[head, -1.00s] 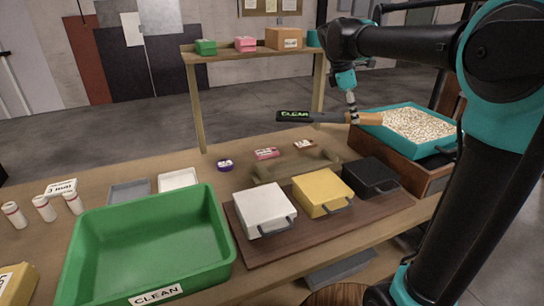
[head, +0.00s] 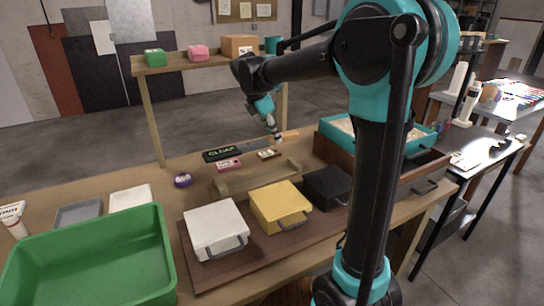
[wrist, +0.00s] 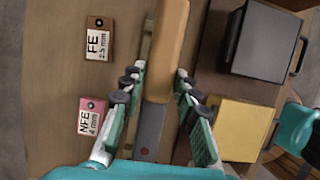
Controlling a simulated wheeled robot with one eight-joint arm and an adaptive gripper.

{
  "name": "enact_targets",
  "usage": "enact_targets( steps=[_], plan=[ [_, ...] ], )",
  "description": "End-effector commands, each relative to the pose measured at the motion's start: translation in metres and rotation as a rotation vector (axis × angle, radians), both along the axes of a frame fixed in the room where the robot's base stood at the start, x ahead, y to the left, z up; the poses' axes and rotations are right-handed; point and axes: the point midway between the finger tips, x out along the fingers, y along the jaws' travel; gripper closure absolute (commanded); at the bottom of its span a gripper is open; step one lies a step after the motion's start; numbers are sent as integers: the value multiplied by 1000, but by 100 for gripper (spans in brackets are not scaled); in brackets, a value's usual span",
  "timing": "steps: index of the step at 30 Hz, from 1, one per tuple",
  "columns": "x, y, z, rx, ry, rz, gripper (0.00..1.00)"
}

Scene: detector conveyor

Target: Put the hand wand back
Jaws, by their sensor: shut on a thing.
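The hand wand (head: 235,152) is a long dark bar with a green CLEAN display at its left end and an orange-tan handle (head: 291,135) at its right. My gripper (head: 276,136) is shut on it near the handle and holds it roughly level, behind and above the wooden cradle (head: 250,180) on the bench. In the wrist view the fingers (wrist: 157,80) lie on both sides of the wand, with the tan handle (wrist: 167,45) pointing up the picture. The wand hides part of the cradle there.
White (head: 213,226), yellow (head: 279,202) and black (head: 326,186) cases stand in front of the cradle. Small labelled samples, pink (head: 229,165) and brown (head: 268,154), lie behind it. A teal tray (head: 420,142) is at right, a green bin (head: 90,260) at left, a shelf (head: 180,65) behind.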

Motion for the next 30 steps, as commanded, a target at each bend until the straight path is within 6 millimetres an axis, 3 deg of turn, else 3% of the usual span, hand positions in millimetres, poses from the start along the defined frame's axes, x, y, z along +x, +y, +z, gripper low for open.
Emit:
enact_targets(
  steps=[6, 14, 19, 30],
  plan=[
    [0, 0, -39, 0, 0, -1, 100],
    [0, 0, -57, 0, 0, -1, 100],
    [1, 0, -80, 0, 0, -1, 100],
    [0, 0, -87, 0, 0, -1, 100]
  ],
)
